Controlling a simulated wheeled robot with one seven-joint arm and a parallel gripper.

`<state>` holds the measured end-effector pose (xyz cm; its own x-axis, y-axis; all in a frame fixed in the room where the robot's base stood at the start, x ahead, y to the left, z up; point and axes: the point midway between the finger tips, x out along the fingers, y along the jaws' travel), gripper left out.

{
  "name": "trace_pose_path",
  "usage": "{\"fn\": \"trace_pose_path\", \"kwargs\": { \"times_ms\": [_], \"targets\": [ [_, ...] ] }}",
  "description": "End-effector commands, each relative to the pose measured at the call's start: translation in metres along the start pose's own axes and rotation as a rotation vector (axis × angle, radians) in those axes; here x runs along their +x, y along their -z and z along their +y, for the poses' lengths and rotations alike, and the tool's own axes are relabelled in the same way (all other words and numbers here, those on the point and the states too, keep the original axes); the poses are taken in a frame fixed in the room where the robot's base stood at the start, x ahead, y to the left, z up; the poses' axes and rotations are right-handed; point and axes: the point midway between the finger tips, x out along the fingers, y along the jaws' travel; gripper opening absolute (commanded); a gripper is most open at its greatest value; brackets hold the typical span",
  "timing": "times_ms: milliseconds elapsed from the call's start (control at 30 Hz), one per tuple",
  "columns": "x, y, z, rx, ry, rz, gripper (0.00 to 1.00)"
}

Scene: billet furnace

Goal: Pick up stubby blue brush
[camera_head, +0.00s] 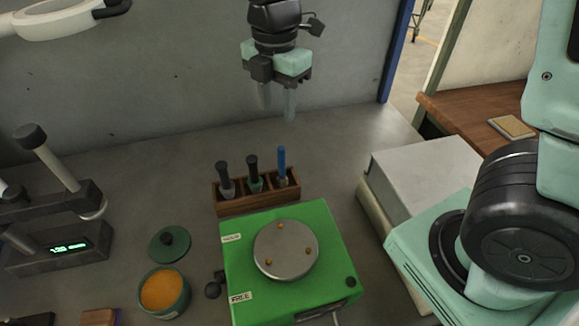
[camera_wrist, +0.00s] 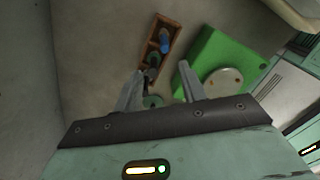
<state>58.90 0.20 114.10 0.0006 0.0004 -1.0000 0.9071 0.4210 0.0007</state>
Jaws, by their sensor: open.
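The stubby blue brush (camera_head: 282,166) stands upright in the right slot of a wooden holder (camera_head: 235,208) in the head view. Its blue top also shows in the wrist view (camera_wrist: 164,42), near the far end of the holder (camera_wrist: 171,24). Two dark-handled brushes (camera_head: 253,172) (camera_head: 225,178) stand in the other slots. My gripper (camera_head: 277,104) is open and empty, above and behind the holder, apart from the brush. In the wrist view my gripper's fingers (camera_wrist: 162,84) point toward the holder, with a dark brush partly hidden by the left finger.
A green device with a round metal plate (camera_head: 286,250) stands in front of the holder. An orange-filled pot (camera_head: 163,291) and its green lid (camera_head: 170,244) are left of it. A grey box (camera_head: 425,180) is at the right. Bare table lies left of the holder.

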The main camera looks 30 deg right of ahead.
Motion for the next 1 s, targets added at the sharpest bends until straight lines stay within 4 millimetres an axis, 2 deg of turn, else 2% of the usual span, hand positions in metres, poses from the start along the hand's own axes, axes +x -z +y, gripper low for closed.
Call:
{"fn": "trace_pose_path", "kwargs": {
  "times_ms": [400,533,767,1000],
  "targets": [
    [0.085,0.0,-0.003,0.002,0.007,-0.002,0.41],
    [0.1,0.0,-0.002,0.002,0.004,0.0,0.41],
    [0.113,0.001,-0.004,0.002,0.005,0.0,0.41],
    [0.145,0.002,-0.01,0.004,0.005,0.0,0.41]
  ]
}}
